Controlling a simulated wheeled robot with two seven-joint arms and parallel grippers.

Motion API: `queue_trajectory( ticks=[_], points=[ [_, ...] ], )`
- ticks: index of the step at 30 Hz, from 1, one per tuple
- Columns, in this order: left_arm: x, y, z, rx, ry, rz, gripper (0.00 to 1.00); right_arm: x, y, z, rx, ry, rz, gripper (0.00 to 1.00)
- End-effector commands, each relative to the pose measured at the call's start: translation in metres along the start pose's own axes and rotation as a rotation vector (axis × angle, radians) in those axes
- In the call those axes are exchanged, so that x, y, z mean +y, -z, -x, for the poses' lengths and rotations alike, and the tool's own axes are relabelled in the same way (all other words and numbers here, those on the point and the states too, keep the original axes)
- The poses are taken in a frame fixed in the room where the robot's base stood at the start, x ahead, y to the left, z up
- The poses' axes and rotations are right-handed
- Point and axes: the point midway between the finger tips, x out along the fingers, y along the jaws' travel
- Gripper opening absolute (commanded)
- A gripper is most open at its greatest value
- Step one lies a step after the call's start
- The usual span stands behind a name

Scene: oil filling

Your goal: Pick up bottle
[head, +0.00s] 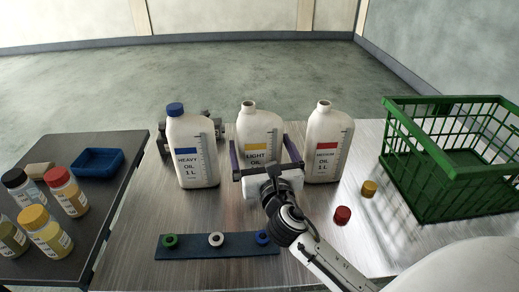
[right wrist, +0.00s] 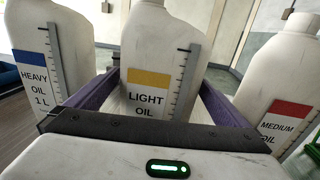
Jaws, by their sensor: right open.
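The white light oil bottle (head: 259,127) with a yellow label stands upright and uncapped on the metal table, between two similar bottles. It also fills the middle of the right wrist view (right wrist: 150,55). My right gripper (head: 261,142) is open in front of it, with one purple finger on each side of the bottle. In the right wrist view, a gap shows between the right finger and the bottle. The heavy oil bottle (head: 192,152), with a blue cap, stands to the left. The uncapped medium oil bottle (head: 325,143) stands to the right. My left gripper is out of view.
A red cap (head: 342,215) and a yellow cap (head: 369,188) lie right of my right arm. A green basket (head: 440,205) stands at the right. A blue strip (head: 190,251) with rings lies in front. A dark side table (head: 106,207) at left holds small jars and a blue tray (head: 97,161).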

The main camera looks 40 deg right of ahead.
Motion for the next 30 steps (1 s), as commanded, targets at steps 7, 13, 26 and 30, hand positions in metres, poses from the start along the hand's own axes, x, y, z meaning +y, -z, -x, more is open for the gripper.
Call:
queue_trajectory(
  ticks=[7,13,26,30],
  points=[
    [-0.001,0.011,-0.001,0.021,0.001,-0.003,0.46,0.0,0.0,-0.016,0.001,0.0,0.001,1.0],
    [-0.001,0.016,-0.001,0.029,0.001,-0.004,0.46,0.0,0.0,-0.015,0.001,0.0,0.001,0.9],
    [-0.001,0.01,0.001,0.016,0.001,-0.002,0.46,0.0,-0.004,-0.015,-0.002,-0.001,0.0,0.63],
    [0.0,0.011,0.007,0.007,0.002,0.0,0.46,0.0,-0.026,-0.015,-0.005,-0.001,0.0,0.63]
  ],
)
